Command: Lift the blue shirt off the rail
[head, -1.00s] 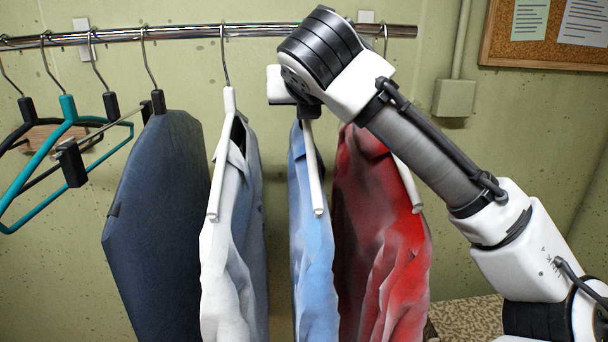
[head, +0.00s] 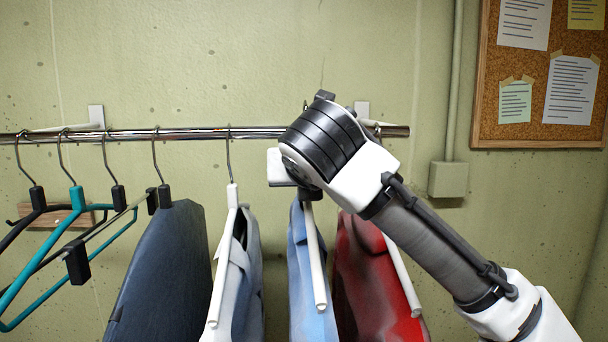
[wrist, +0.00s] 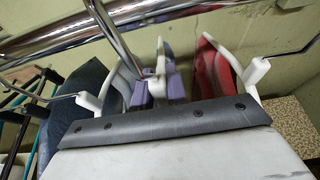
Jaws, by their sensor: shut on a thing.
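The blue shirt (head: 298,250) hangs from a white hanger (head: 316,255) between a white shirt (head: 243,270) and a red shirt (head: 365,270). My gripper (head: 303,194) is at the top of this hanger, just below the rail (head: 180,134), shut on the hanger near its neck.
A dark navy garment (head: 160,270) and several hangers, one teal (head: 45,255), hang to the left. The red and white shirts are close on both sides. The wall is right behind, with a junction box (head: 448,180) and corkboard (head: 475,100) at right.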

